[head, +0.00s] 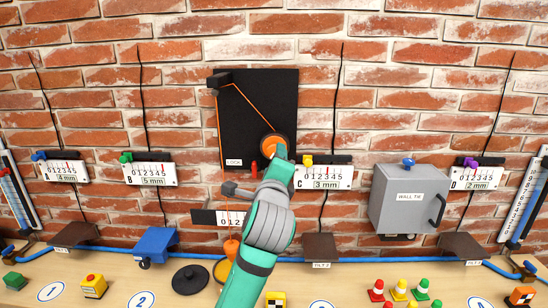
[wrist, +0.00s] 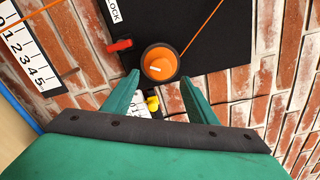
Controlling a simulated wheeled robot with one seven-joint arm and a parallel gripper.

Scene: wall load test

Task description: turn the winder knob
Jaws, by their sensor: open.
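The winder knob (wrist: 159,63) is a round orange knob with a white mark, on a black wall panel (head: 258,95). In the head view the knob (head: 272,144) is partly covered by my gripper (head: 281,152). In the wrist view my gripper (wrist: 157,80) is open, with one green finger at each side of the knob's lower part. I cannot tell whether the fingers touch it. An orange cord runs from the knob up to a dark block (head: 219,81) at the panel's upper left. A red lever (wrist: 120,45) sits left of the knob, near the LOCK label (head: 234,162).
Scales with coloured clips hang on the brick wall, such as the yellow clip (head: 307,160) right of my gripper. A grey WALL TIE box (head: 409,199) juts out at the right. Cones, discs and blocks stand on the bench (head: 340,285) below.

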